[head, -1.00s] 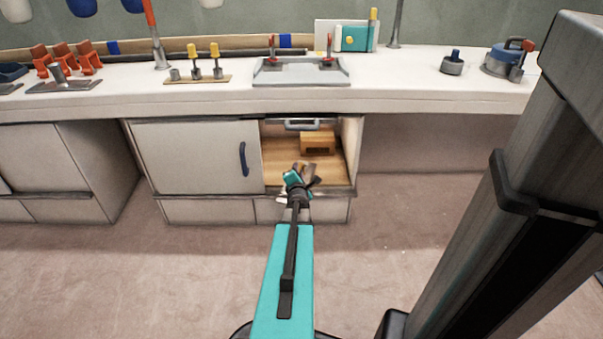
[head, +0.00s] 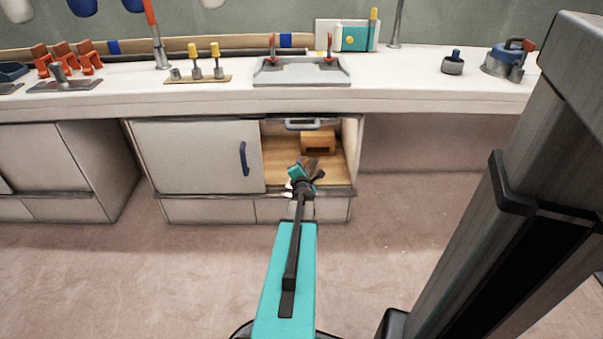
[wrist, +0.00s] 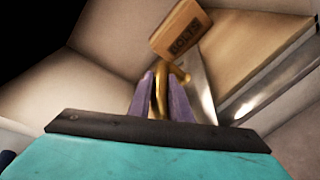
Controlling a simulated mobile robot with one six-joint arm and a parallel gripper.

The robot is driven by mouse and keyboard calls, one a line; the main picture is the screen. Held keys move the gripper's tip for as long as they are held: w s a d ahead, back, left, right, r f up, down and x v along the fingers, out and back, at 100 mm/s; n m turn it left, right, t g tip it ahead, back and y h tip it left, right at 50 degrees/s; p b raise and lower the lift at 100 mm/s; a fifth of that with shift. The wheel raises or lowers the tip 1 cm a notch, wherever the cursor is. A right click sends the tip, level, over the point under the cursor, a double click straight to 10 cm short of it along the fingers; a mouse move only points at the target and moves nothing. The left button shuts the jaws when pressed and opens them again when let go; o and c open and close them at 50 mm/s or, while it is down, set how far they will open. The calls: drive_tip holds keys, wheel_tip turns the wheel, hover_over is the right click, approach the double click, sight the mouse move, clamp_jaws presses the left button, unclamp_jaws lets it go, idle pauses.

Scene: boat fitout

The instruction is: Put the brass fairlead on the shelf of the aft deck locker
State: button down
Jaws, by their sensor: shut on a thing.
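The brass fairlead (wrist: 172,82) shows in the wrist view as a curved golden piece between the two purple-grey fingers of my gripper (wrist: 172,95). My gripper is shut on it. In the head view my gripper (head: 312,165) is at the open front of the locker (head: 275,170), and the fairlead cannot be made out there. The locker's wooden shelf (head: 280,155) lies just beyond my gripper; it also shows in the wrist view (wrist: 235,45). I cannot tell whether the fairlead touches the shelf.
A wooden block with dark lettering (head: 318,142) stands on the shelf; it also shows in the wrist view (wrist: 180,30). A sliding door with a blue handle (head: 200,158) covers the left side. The countertop (head: 400,90) overhangs the opening. Floor in front is clear.

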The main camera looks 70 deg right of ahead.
drive_tip(key=shift+f+b, duration=0.65)
drive_tip(key=shift+f, duration=0.8)
drive_tip(key=shift+f, duration=0.15)
drive_tip(key=c, duration=1.6)
unclamp_jaws()
drive_tip(key=shift+c, duration=0.2)
drive_tip(key=shift+v, duration=0.8)
drive_tip(key=shift+p+v, duration=1)
drive_tip(key=shift+v, duration=4.2)
